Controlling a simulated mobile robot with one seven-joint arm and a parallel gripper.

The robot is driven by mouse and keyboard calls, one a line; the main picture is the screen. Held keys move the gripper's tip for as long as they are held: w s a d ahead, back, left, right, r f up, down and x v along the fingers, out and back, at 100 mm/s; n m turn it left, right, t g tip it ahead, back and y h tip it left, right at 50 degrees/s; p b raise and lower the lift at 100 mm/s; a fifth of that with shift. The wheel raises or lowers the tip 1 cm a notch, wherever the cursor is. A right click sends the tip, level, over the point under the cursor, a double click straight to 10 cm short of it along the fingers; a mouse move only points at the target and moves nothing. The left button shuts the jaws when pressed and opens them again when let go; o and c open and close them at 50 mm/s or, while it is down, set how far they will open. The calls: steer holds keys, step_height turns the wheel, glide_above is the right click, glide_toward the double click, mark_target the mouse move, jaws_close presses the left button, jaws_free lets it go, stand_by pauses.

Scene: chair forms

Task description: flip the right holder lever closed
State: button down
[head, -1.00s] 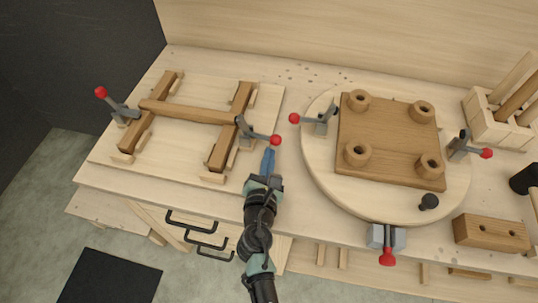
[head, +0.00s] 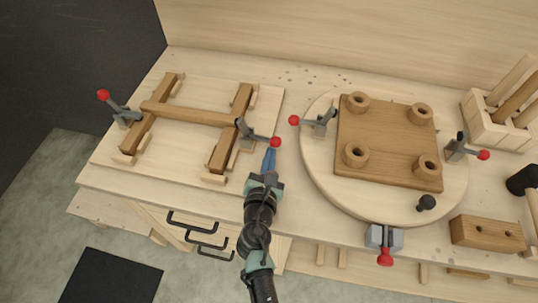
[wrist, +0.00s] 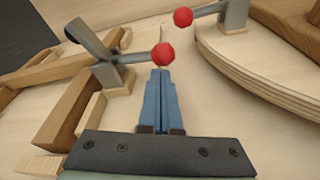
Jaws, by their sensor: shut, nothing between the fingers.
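The right holder lever (head: 258,137) is a grey toggle clamp with a red ball knob, mounted beside the right wooden rail of the H-shaped frame (head: 193,113). Its arm points right, and the knob (head: 275,142) stands out over the table. My gripper (head: 270,158) is shut and empty just below the knob in the head view. In the wrist view the blue fingers (wrist: 160,85) are together, their tips at the underside of the red knob (wrist: 163,54); I cannot tell whether they touch it. The left holder lever (head: 118,109) is raised, with its knob up and to the left.
To the right, a round board (head: 312,165) carries a square wooden plate (head: 390,140) with several rings. Its nearest lever (head: 313,121) points its red knob toward my gripper. A grey and red clamp (head: 385,240) sits at the front table edge. Bare table lies between frame and round board.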

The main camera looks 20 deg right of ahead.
mark_target(263, 139)
steer(key=shift+r+n+p, duration=0.3)
steer(key=shift+r+p, duration=0.05)
step_height(263, 139, up, 2)
steer(key=n+p, duration=0.2)
steer(key=p, duration=0.1)
steer(key=shift+d+r+g+h+p, duration=0.1)
steer(key=shift+g+h+p, duration=0.25)
steer(key=shift+g+h, duration=0.05)
step_height(263, 139, up, 2)
steer(key=n+h+p, duration=0.1)
steer(key=n+p, duration=0.2)
steer(key=r+n+p, duration=0.1)
steer(key=w+a+r+n+h+p, duration=0.1)
steer(key=n+p, duration=0.1)
steer(key=shift+a+n+g+h, duration=0.2)
steer(key=shift+n+g+h, duration=0.1)
steer(key=shift+g, duration=0.1)
steer(key=shift+w+a+r+n+h+p, duration=0.15)
steer(key=shift+a+r+n+p, duration=0.1)
steer(key=shift+n, duration=0.35)
steer(key=shift+w+a+r+n+h+p, duration=0.15)
steer(key=shift+a+n+p, duration=0.1)
steer(key=shift+n, duration=0.35)
steer(key=shift+a, duration=0.1)
steer(key=shift+s, duration=0.1)
